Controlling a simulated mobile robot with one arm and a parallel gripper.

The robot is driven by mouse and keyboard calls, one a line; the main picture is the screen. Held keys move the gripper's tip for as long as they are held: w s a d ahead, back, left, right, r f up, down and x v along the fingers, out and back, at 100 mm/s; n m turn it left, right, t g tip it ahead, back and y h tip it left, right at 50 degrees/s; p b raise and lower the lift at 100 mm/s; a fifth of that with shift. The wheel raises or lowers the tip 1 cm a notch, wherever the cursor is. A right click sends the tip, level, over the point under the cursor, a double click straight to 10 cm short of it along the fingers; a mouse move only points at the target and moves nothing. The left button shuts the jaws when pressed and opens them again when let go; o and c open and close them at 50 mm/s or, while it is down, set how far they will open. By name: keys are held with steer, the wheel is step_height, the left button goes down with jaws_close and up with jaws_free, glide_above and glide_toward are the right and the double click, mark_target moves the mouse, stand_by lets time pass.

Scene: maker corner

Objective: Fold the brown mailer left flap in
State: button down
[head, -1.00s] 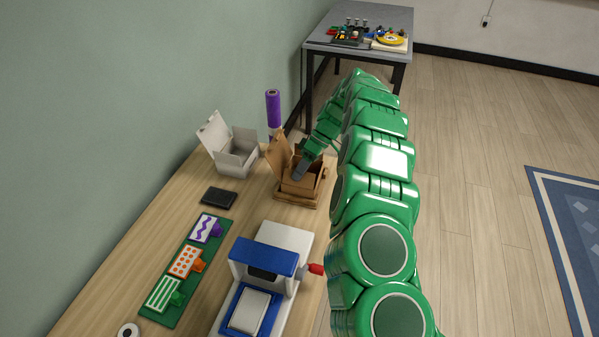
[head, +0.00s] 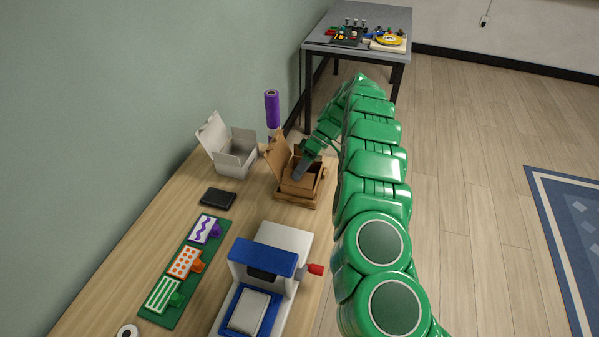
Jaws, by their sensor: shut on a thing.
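The brown mailer (head: 308,189) stands at the far right of the wooden bench, with its lid (head: 277,156) raised at the left. My gripper (head: 298,174) reaches down from the right into the mailer's opening, close to the raised lid. It is shut on part of the mailer, which looks like a flap. The fingertips are small here, and I cannot make out the held edge clearly. My green arm hides part of the mailer's far right side.
A white open box (head: 236,155) stands left of the mailer, and a purple roll (head: 272,108) behind it. A black flat item (head: 218,198), a green tray of stamps (head: 173,291) and a blue-white press (head: 264,262) stand nearer. A grey table (head: 372,20) is behind.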

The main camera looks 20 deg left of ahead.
steer(key=c, duration=1.4)
jaws_free()
steer(key=shift+o, duration=0.2)
steer(key=shift+r, duration=0.1)
step_height(320, 180, up, 3)
steer(key=shift+f, duration=0.1)
steer(key=s+d+r, duration=0.7)
steer(key=s+r, duration=0.3)
steer(key=s, duration=0.2)
